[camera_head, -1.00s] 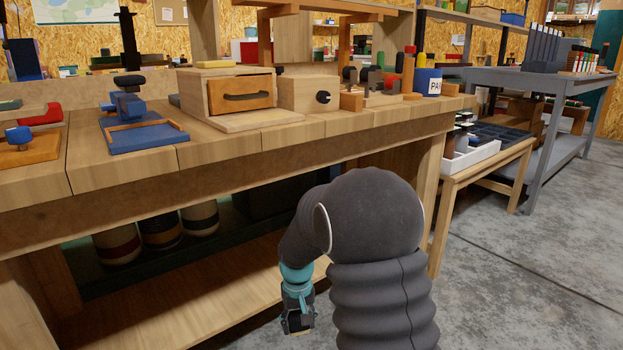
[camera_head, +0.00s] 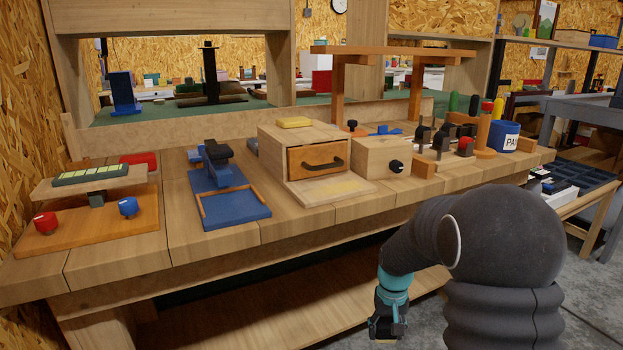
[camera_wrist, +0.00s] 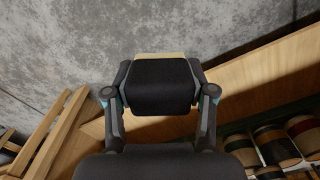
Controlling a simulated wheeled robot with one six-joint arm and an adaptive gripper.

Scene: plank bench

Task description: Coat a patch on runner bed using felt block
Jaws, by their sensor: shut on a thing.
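My gripper (camera_head: 386,326) hangs low in front of the bench, below its top. In the wrist view my gripper (camera_wrist: 158,92) is shut on a dark block with a tan edge, which looks like the felt block (camera_wrist: 158,86). A wooden drawer cabinet (camera_head: 280,148) with an orange-brown drawer front stands on the bench. Its pale base board, which seems to be the runner bed (camera_head: 310,198), sticks out in front and bears a faint yellowish patch. A yellow block (camera_head: 294,122) lies on the cabinet's top. My gripper is well apart from the cabinet.
A blue tray with a clamp-like fixture (camera_head: 232,210) stands left of the cabinet. An orange board with red and blue knobs (camera_head: 95,228) is farther left. A wooden box with a black knob (camera_head: 382,160) and a blue pot (camera_head: 503,138) are to the right. The bench's front planks are clear.

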